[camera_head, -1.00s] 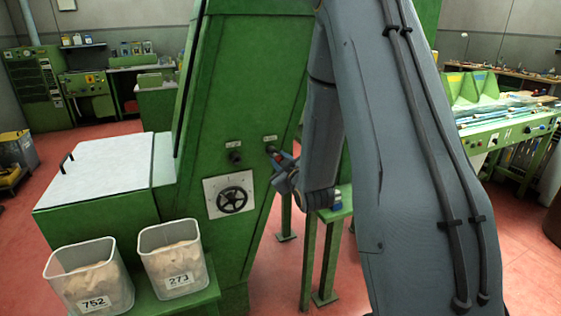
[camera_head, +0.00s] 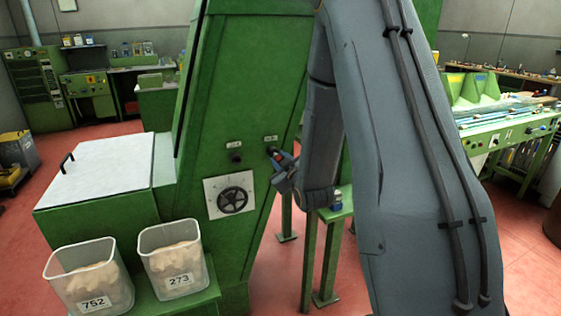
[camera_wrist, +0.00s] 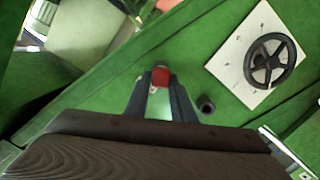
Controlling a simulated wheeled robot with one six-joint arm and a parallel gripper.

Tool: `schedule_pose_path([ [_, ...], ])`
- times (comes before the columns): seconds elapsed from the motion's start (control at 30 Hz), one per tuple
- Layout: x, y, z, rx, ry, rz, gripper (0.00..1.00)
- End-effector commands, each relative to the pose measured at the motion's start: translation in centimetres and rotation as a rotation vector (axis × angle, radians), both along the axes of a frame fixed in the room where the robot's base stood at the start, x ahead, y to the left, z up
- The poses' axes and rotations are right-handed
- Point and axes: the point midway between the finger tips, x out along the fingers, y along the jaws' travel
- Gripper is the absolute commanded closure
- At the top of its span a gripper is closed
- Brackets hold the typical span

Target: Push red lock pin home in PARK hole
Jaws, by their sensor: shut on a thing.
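The red lock pin (camera_wrist: 160,77) shows as a red head between my gripper's fingertips (camera_wrist: 159,84) in the wrist view. My gripper (camera_head: 279,158) is shut on the pin at the right-hand hole under a small label on the green machine panel (camera_head: 236,115). The pin's shaft and the hole are hidden behind the head and fingers, so I cannot tell how deep the pin sits. A second dark round hole fitting (camera_head: 236,159) lies to the left under its own label; it also shows in the wrist view (camera_wrist: 206,104). The label words are too small to read.
A black handwheel (camera_head: 233,200) on a white plate sits below the holes. Two clear bins, 752 (camera_head: 90,278) and 273 (camera_head: 175,262), stand at front left. A green stand (camera_head: 335,212) is right of the panel, behind my arm.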

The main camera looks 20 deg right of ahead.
Motion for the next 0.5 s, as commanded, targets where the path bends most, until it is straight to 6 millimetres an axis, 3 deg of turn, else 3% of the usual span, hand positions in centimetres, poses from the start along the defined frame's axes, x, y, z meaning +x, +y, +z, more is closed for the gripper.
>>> schedule_pose_path([
  [0.5,0.65,0.01,0.04,0.0,-0.001,0.0,1.0],
])
